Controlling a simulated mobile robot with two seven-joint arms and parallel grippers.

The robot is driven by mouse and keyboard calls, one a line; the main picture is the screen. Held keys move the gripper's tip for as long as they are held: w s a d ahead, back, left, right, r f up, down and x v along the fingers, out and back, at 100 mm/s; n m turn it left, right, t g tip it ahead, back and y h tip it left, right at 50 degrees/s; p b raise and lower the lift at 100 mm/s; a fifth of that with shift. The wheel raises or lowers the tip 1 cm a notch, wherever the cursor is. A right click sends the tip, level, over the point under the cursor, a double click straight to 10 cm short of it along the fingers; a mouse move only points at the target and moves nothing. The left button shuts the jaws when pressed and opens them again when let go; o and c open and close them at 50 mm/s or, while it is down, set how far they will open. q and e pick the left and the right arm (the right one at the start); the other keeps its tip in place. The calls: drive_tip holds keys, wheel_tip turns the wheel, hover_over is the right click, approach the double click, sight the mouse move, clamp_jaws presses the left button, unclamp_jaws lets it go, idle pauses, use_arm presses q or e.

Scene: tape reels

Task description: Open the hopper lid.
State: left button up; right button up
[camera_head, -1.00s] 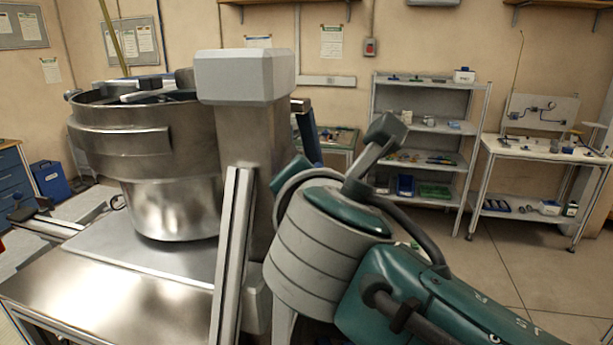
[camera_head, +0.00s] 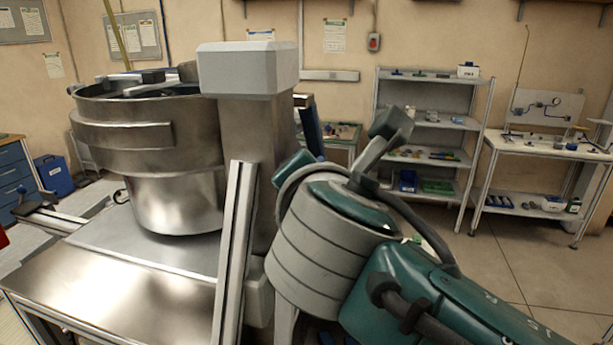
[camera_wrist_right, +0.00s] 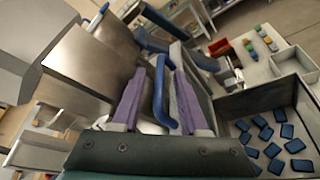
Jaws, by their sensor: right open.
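The steel hopper (camera_head: 125,133) is a round bowl at the left in the head view, standing on a metal bench. Dark bars lie across its top, and I cannot make out the lid clearly. A blue handle-like bar (camera_wrist_right: 158,88) shows in the wrist view. My right gripper (camera_wrist_right: 160,72) has its two purple fingers open, one on each side of this bar; I see no clear contact. In the head view my right arm comes in from the lower right, and its gripper is hidden. My left gripper is out of view.
A grey-capped steel column (camera_head: 248,130) stands right of the hopper, close to my right arm. In the wrist view, a tray (camera_wrist_right: 235,104) with several blue pieces and a white box (camera_wrist_right: 296,68) lie right. A shelf (camera_head: 430,118) stands behind; open floor lies right.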

drive_tip(key=b+v, duration=0.1)
drive_tip(key=v, duration=0.8)
drive_tip(key=shift+s+b, duration=0.25)
drive_tip(key=shift+b, duration=0.15)
drive_tip(key=s+d+f+m+g+p, duration=0.3)
drive_tip(key=s+d+m, duration=0.5)
drive_tip(key=s+m, duration=0.3)
drive_tip(key=s+d+f+m+g+p, duration=0.4)
drive_tip(key=s+d+m+g, duration=0.4)
drive_tip(key=s+m, duration=0.4)
drive_tip(key=shift+s+d+f+m, duration=0.25)
drive_tip(key=shift+s+f+m, duration=0.05)
drive_tip(key=shift+f+m, duration=0.45)
